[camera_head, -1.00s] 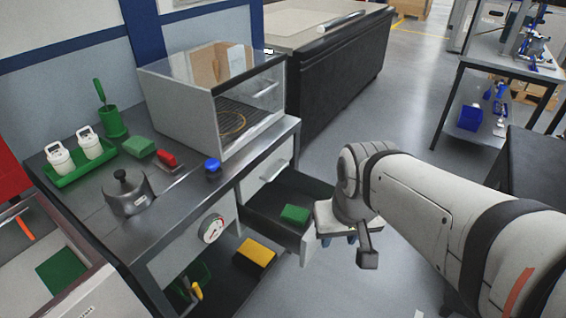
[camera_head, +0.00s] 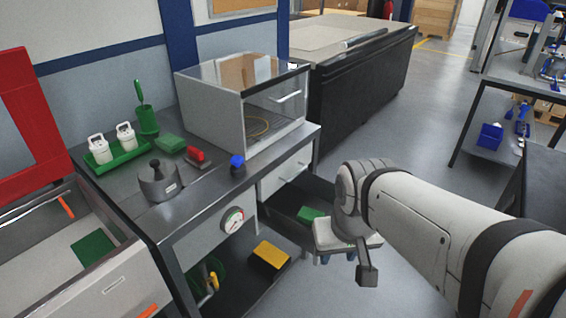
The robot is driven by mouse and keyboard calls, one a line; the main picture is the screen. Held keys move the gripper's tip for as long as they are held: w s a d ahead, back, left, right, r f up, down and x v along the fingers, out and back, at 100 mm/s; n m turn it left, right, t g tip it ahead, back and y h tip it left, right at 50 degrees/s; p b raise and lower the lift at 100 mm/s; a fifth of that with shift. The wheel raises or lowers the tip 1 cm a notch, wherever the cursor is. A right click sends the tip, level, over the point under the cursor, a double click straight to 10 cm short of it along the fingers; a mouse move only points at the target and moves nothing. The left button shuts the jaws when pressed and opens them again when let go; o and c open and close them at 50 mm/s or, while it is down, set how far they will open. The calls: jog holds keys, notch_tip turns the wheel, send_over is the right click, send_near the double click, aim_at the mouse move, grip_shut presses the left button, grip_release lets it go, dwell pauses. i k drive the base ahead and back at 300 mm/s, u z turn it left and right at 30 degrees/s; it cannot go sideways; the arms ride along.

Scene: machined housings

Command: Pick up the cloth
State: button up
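No item is plainly a cloth. Folded-looking candidates are a green block-like piece (camera_head: 170,143) on the bench top, a green piece (camera_head: 311,215) in the open drawer, a yellow piece (camera_head: 270,254) on the lower shelf, and a flat green piece (camera_head: 93,248) in the left bin. My gripper (camera_head: 338,257) hangs at the end of my arm, just right of the open drawer in the picture.
The metal bench (camera_head: 195,205) carries a glass-fronted box (camera_head: 215,110), a green tray (camera_head: 118,160) with two white bottles, a grey pot (camera_head: 160,182), a red-handled item (camera_head: 197,157) and a blue-topped item (camera_head: 237,165). A dial (camera_head: 232,220) faces front. Floor (camera_head: 420,150) is open behind my arm.

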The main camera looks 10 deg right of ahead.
aim_at(307, 215)
jog(key=u, duration=0.1)
jog(key=i, duration=1.1)
jog(key=z, duration=0.4)
